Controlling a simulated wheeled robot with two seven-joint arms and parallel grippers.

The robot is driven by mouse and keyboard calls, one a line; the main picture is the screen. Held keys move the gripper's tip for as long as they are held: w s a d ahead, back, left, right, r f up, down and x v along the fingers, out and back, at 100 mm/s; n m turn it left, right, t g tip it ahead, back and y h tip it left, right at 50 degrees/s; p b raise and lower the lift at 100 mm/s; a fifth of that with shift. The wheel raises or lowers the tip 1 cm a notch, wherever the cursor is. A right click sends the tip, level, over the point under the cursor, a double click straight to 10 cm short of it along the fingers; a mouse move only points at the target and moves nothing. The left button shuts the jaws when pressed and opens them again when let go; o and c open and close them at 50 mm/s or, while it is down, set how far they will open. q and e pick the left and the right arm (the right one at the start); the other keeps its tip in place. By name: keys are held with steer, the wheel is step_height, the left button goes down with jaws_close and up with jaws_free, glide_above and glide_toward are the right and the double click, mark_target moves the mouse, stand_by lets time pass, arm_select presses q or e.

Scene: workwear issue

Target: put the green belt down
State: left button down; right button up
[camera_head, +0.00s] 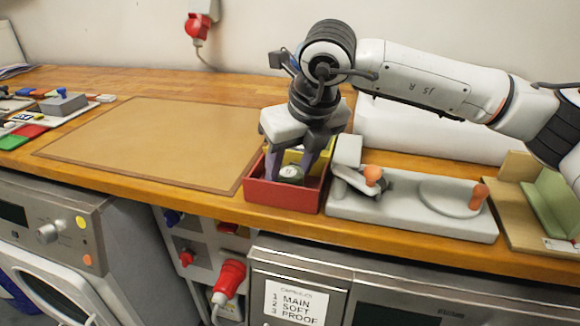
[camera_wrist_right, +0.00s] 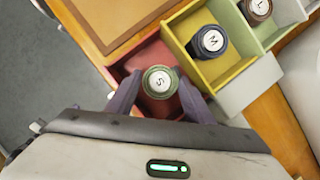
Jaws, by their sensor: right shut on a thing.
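The green belt is a small roll with a white disc marked S. In the right wrist view the belt (camera_wrist_right: 160,82) sits between the two dark fingers of my right gripper (camera_wrist_right: 160,92), which is shut on it. In the head view my right gripper (camera_head: 290,168) points down into the red compartment (camera_head: 283,196), with the belt (camera_head: 290,175) low between its fingers, within the red walls. I cannot tell whether the belt touches the compartment floor. My left gripper is not in view.
A yellow compartment (camera_wrist_right: 232,73) adjoins the red one and holds a navy roll (camera_wrist_right: 209,41) marked M. A green compartment beyond holds a brown roll (camera_wrist_right: 256,10) marked L. A grey fixture (camera_head: 410,210) stands right; a bare tan mat (camera_head: 150,140) lies left.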

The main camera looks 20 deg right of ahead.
steer(key=o, duration=0.9)
steer(key=shift+o, duration=0.2)
steer(key=shift+r+p, duration=0.1)
steer(key=shift+p, duration=0.2)
steer(key=shift+s+r, duration=0.15)
steer(key=shift+r, duration=0.25)
steer(key=v, duration=1.1)
